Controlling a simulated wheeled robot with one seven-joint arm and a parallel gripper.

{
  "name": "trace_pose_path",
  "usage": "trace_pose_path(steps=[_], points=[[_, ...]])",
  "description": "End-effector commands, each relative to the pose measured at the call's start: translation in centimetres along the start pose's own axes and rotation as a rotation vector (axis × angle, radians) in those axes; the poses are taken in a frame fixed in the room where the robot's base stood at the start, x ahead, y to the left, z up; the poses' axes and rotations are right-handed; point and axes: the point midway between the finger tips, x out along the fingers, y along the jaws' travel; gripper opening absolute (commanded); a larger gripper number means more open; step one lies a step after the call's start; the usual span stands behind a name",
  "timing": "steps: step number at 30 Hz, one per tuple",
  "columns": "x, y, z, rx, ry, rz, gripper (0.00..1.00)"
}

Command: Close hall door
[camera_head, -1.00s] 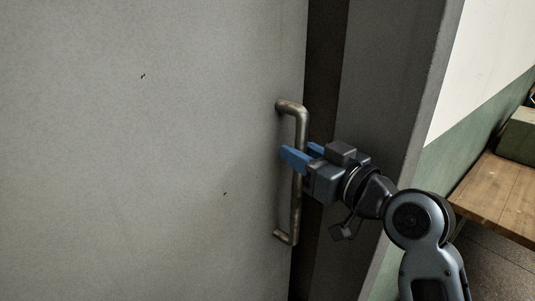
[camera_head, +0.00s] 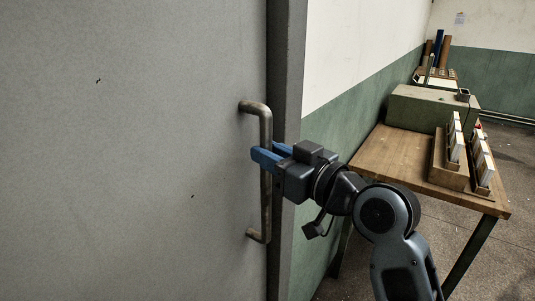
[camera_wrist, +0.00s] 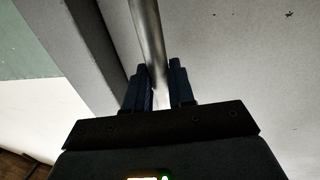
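The grey hall door (camera_head: 130,150) fills the left half of the head view. Its edge is close beside the grey door frame (camera_head: 288,90), with only a narrow dark strip between them. A worn metal bar handle (camera_head: 265,205) stands upright near the door's edge. My gripper (camera_head: 268,156) is at the middle of the handle, with its blue fingers on either side of the bar. In the wrist view the handle (camera_wrist: 148,35) runs down between the two fingertips (camera_wrist: 162,75) and appears to fill the gap. The gripper looks shut on it.
Right of the frame is a white and green wall (camera_head: 335,110). A wooden table (camera_head: 390,155) stands along it, holding a green box (camera_head: 420,110) and a wooden rack with white pieces (camera_head: 450,170). Open floor (camera_head: 500,255) lies to the right.

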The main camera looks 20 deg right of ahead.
Motion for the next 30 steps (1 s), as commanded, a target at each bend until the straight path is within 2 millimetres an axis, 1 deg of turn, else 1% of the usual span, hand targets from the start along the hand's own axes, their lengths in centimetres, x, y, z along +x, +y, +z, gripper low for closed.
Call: trace_pose_path(steps=[1,6,7,13,16,20,27,30], points=[[-0.2,0.1,0.1,0.0,0.0,0.004,0.28],[-0.1,0.1,0.0,0.0,0.0,0.003,0.44],[-0.1,0.1,0.0,0.0,0.0,0.003,0.46],[-0.1,0.1,0.0,0.0,0.0,0.002,0.46],[-0.5,0.1,0.1,0.0,0.0,0.003,0.46],[-2.1,0.2,0.3,0.0,-0.001,0.004,0.46],[-6.1,0.1,0.3,0.0,-0.001,0.005,0.46],[-7.2,0.1,0.2,0.0,0.0,0.004,0.46]])
